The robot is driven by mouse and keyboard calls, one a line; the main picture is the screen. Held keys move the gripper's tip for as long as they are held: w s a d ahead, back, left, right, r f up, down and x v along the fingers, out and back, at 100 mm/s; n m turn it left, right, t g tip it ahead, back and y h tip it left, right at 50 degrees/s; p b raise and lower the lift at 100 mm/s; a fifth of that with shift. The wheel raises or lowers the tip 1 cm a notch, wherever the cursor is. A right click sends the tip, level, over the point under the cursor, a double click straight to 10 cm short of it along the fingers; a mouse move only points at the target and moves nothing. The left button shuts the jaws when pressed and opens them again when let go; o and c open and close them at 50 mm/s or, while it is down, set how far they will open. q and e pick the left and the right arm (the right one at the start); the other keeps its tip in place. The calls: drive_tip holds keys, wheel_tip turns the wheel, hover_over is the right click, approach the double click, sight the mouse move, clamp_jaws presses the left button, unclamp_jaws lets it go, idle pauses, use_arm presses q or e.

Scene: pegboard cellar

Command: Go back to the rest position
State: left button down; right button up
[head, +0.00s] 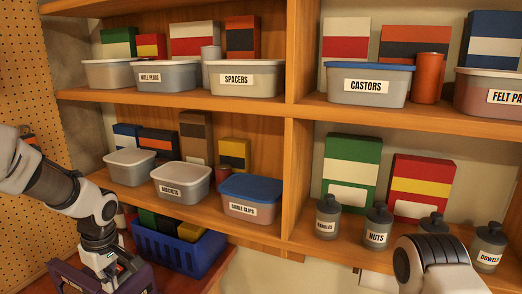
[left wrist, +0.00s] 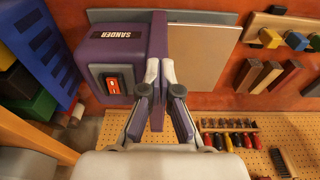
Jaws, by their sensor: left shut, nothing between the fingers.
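My left gripper (head: 108,268) is at the lower left of the head view, pointing down by the purple sander (head: 68,283). In the left wrist view, its fingers (left wrist: 160,72) are closed together with nothing held. They appear in front of the sander (left wrist: 112,52), which has a red switch; I cannot tell whether they touch it. A white and black part of my right arm shows at the lower right of the head view. My right gripper is not in view.
A blue crate (head: 155,250) stands right of my left gripper. Wooden shelves (head: 270,106) hold labelled tubs, boxes and jars, such as the nuts jar (head: 377,228) near my right arm. The left wrist view shows a pegboard (left wrist: 285,128) with small tools.

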use_arm(q)
drive_tip(key=s+d+f+m+h+b, duration=0.1)
drive_tip(key=s+d+f+m+b, duration=0.15)
drive_tip(key=f, duration=0.65)
drive_tip(key=s+d+f+m+b, duration=0.1)
drive_tip(key=s+d+f+m, duration=0.15)
drive_tip(key=f, duration=0.65)
drive_tip(key=s+d+f+m+h+b, duration=0.15)
drive_tip(key=s+f, duration=0.25)
drive_tip(key=f, duration=0.4)
drive_tip(key=s+f+m+b, duration=0.5)
drive_tip(key=s+f+m, duration=0.1)
drive_tip(key=s+f, duration=1)
drive_tip(key=shift+s+d+g+y, duration=0.4)
drive_tip(key=shift+s+d+y, duration=0.05)
drive_tip(key=shift+s, duration=0.6)
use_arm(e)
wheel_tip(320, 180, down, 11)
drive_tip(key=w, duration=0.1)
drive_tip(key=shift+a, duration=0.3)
use_arm(q)
drive_tip(key=shift+f+m, duration=0.1)
drive_tip(key=shift+m, duration=0.15)
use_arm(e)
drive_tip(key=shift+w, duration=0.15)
